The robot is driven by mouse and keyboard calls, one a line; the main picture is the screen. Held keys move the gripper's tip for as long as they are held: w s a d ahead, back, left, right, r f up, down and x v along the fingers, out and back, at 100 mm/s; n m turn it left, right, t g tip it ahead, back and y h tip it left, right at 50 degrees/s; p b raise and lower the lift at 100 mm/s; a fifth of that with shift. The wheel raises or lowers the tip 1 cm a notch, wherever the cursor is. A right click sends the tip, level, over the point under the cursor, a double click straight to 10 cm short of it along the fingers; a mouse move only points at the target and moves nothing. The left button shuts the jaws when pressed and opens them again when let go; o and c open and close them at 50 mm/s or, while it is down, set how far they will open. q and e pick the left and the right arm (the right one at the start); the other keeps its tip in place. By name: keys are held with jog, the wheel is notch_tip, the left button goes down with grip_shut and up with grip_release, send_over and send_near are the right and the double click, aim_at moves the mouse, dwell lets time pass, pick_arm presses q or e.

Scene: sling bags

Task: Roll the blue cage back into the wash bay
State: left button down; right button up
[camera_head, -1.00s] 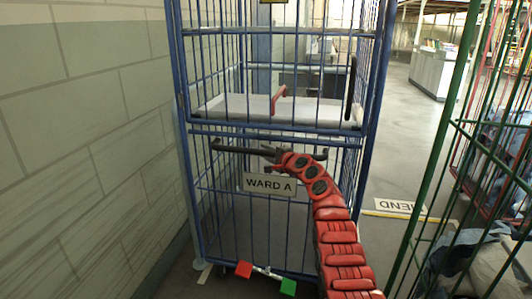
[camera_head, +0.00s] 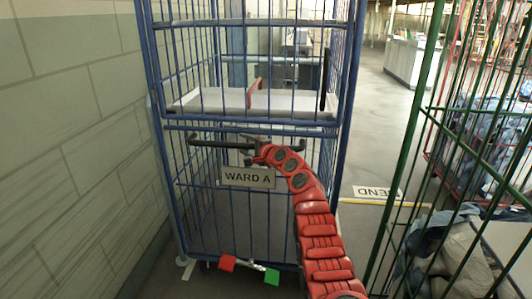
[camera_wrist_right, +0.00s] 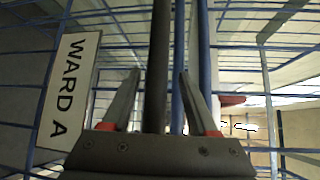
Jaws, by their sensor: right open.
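The blue cage (camera_head: 346,110) stands upright ahead of me, beside the wall, with a white WARD A plate (camera_head: 248,177) on its front. A dark horizontal handle bar (camera_head: 208,143) runs across it above the plate. My right gripper (camera_head: 254,148) is at this bar, near its middle. In the right wrist view, the open fingers (camera_wrist_right: 160,88) lie on either side of the dark bar (camera_wrist_right: 158,40), with gaps showing. A red tab (camera_head: 227,263) and a green tab (camera_head: 272,277) sit at the cage's foot. My left gripper is out of view. I cannot make out the wash bay.
A pale block wall (camera_head: 60,170) runs close along the left. A green cage (camera_head: 408,150) with cloth bundles stands close on the right. A red cage (camera_head: 440,160) is farther back. A floor sign (camera_head: 378,193) and yellow line lie between, with open floor beyond.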

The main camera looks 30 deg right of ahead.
jog(key=shift+s, duration=0.45)
jog(key=s+d+r+p, duration=0.2)
jog(key=s+p, duration=0.1)
jog(key=s, duration=1.2)
jog(key=shift+s, duration=0.15)
jog(key=shift+d, duration=0.1)
